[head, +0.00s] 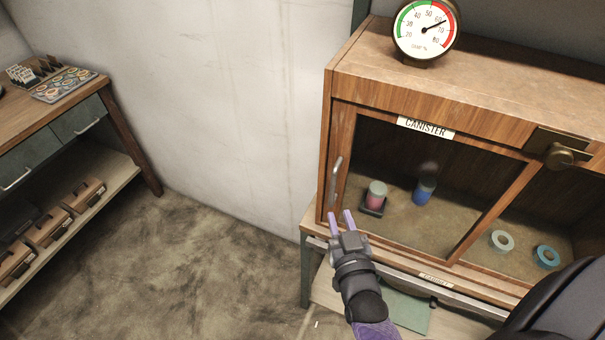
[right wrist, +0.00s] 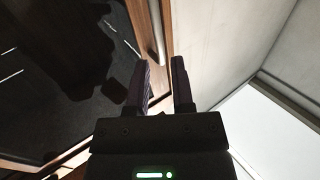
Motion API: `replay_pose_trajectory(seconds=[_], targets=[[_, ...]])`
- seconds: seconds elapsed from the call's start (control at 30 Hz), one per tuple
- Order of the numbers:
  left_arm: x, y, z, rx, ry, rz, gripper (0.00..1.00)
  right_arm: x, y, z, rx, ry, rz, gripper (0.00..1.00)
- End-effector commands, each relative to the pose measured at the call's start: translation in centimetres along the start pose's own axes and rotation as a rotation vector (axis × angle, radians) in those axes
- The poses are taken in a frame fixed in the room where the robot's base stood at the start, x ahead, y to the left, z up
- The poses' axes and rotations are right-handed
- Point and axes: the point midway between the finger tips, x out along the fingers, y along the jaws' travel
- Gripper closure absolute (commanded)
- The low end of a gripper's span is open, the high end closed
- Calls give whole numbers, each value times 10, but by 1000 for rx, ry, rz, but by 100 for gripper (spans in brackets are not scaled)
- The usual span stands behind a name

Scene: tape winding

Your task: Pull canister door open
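The canister door is a wood-framed glass panel (head: 400,190) under a "CANISTER" label (head: 426,128) on the wooden cabinet (head: 440,90). It looks closed. Its metal handle (head: 336,178) is on the left edge of the frame; in the right wrist view the handle (right wrist: 156,38) lies above the fingers. My right gripper (head: 341,218) is open and empty, just below the handle and apart from it. It also shows in the right wrist view (right wrist: 164,80), with its fingers apart beside the door's frame. My left gripper is not in view.
Behind the glass are a pink jar (head: 376,194), a blue jar (head: 424,190) and tape rolls (head: 502,241). A gauge (head: 426,30) stands on top. A brass latch (head: 562,154) sits at the right. A workbench (head: 60,120) is at left; the floor (head: 210,250) between is clear.

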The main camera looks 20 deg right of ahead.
Motion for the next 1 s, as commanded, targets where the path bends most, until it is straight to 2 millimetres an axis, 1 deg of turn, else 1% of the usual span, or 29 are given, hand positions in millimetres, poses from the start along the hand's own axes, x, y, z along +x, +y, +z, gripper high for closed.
replay_pose_trajectory(seconds=[0.1, 0.2, 0.3, 0.4, 0.5, 0.77, 0.8, 0.87, 0.9, 1.0], targets=[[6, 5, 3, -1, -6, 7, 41, 30, 0, 3, 0, 1, -1, 71], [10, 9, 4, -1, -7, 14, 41, 52, -1, 4, -1, -2, -3, 71], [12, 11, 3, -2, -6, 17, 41, 68, -1, 4, -1, -2, -3, 71], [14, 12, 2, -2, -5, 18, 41, 78, -1, 4, -2, -5, -4, 71], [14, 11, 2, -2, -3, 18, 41, 84, -1, 4, -1, -6, -3, 71], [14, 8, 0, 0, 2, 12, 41, 85, -1, 3, -1, -6, -4, 71], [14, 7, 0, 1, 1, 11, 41, 85, -1, 3, -1, -6, -4, 79], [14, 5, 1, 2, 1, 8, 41, 85, -1, 3, -1, -7, -4, 92], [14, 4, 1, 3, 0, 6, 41, 85, -1, 3, -1, -7, -4, 100], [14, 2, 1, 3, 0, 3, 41, 85, -1, 3, -1, -7, -4, 100]])
